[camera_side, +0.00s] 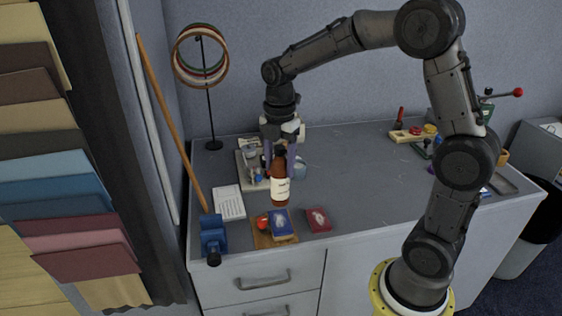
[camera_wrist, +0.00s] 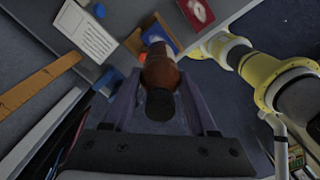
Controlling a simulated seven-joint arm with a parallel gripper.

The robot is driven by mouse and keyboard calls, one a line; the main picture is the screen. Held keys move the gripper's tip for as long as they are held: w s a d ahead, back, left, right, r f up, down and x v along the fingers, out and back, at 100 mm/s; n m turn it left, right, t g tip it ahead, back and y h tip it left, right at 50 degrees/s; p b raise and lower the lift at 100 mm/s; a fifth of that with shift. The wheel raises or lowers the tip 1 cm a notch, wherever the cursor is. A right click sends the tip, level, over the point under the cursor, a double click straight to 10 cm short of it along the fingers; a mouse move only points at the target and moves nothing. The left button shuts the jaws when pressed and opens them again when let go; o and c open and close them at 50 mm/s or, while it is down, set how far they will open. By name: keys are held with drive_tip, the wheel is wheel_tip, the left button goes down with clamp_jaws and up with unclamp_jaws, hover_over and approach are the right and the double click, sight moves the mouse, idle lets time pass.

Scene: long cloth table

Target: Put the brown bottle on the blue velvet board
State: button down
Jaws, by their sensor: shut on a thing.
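The brown bottle (camera_side: 280,190), with a white label and dark cap, hangs upright in my gripper (camera_side: 280,160), whose fingers are shut on its upper part. In the wrist view the bottle (camera_wrist: 161,75) lies between the two fingers (camera_wrist: 160,108), seen from its cap end. The blue board (camera_side: 282,226), with a pale mark on it, lies near the table's front edge on a wooden tray. In the side view the bottle's base appears just behind the board's far edge; its exact height is unclear. In the wrist view the bottle partly hides the blue board (camera_wrist: 157,36).
A red object (camera_side: 262,222) lies left of the blue board on the wooden tray (camera_side: 262,241). A red board (camera_side: 318,220) lies to the right. A white sheet (camera_side: 229,203) and a blue clamp-like tool (camera_side: 213,236) are to the left.

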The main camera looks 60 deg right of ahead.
sight(280, 185)
drive_tip(key=shift+f, duration=3.35)
drive_tip(key=shift+c, duration=0.6)
unclamp_jaws()
